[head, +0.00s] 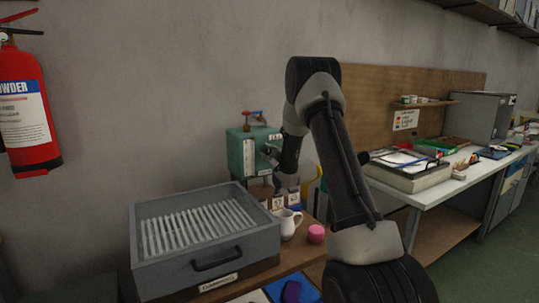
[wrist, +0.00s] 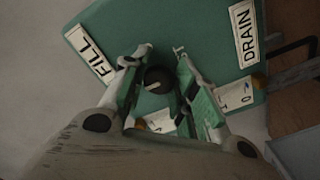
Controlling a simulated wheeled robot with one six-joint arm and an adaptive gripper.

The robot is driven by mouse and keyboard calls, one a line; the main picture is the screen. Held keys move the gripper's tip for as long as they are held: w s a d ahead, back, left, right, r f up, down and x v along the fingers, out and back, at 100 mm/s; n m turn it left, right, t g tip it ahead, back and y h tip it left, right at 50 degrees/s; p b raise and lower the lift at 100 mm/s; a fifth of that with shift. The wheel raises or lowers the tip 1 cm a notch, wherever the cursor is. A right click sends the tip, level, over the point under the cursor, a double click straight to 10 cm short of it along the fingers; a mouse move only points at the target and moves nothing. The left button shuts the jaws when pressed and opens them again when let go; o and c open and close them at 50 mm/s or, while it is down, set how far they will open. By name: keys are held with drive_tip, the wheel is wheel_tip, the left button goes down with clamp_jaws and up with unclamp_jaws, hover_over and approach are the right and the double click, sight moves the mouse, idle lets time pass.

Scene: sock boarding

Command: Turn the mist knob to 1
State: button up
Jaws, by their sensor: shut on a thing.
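The green box (head: 238,152) stands behind the grey damping tray, near the wall. In the wrist view the box's green face (wrist: 210,35) fills the middle. The dark round mist knob (wrist: 157,77) sits between my gripper's fingers, with a short pale mark on it. My gripper (wrist: 161,74) is shut on the knob. In the head view my gripper (head: 270,154) covers the knob.
FILL (wrist: 102,63) and DRAIN (wrist: 245,34) labels flank the knob. The grey damping tray (head: 190,263), a white jug (head: 288,224) and a pink pot (head: 316,234) stand in front.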

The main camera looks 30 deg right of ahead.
drive_tip(key=shift+f, duration=0.1)
drive_tip(key=o, duration=1)
drive_tip(key=s, duration=1.2)
drive_tip(key=shift+d, duration=0.25)
